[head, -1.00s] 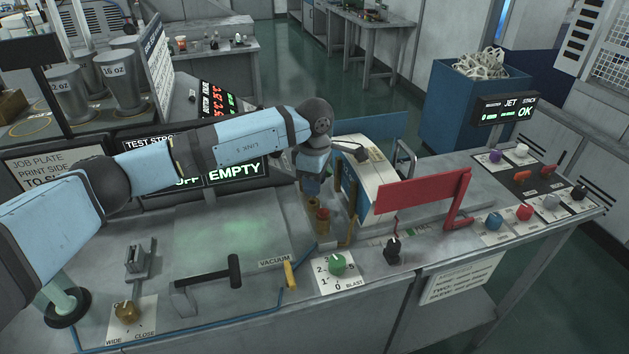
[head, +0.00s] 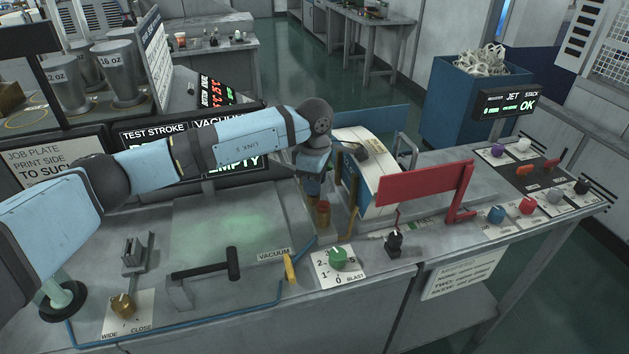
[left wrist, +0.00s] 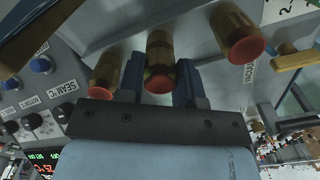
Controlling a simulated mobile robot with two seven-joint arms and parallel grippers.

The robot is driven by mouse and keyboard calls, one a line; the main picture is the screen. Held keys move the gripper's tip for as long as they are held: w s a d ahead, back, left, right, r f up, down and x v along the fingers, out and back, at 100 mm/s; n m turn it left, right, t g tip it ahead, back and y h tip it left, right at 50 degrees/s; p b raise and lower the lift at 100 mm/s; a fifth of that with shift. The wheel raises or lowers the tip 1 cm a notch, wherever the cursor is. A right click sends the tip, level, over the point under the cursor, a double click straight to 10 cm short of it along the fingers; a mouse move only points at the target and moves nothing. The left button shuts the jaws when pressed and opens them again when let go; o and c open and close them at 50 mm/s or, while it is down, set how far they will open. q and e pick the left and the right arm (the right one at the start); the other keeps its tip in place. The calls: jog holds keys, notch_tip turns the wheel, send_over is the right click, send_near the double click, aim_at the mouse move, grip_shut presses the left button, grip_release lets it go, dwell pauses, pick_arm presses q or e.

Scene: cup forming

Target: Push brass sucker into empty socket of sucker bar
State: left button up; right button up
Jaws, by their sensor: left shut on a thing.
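In the left wrist view my left gripper (left wrist: 159,88) is shut on a brass sucker (left wrist: 159,48) with a red cup. The sucker sits between the two blue-grey fingers, its brass end against or close to the grey sucker bar (left wrist: 185,20). I cannot tell how deep it sits in the socket. A second brass sucker (left wrist: 238,38) is to its right and a third (left wrist: 105,76) to its left. In the head view my left gripper (head: 313,186) reaches down at the bar area, beside a red-tipped brass piece (head: 323,210); the socket is hidden. My right gripper is not in view.
A white-and-blue machine housing (head: 368,180) and a red guard (head: 425,183) stand to the right of the gripper. A black-handled lever (head: 233,264), a yellow vacuum handle (head: 290,268) and a green blast knob (head: 338,258) are in front. The grey plate (head: 225,230) is clear.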

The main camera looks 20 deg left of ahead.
pick_arm(q)
jog(key=shift+r, duration=0.75)
jog(key=shift+b, duration=0.35)
dwell(1.8)
jog(key=shift+f+b, duration=0.6)
jog(key=shift+f, duration=0.25)
jog(key=o, duration=1)
jog(key=shift+f, duration=0.1)
jog(key=shift+s, duration=0.1)
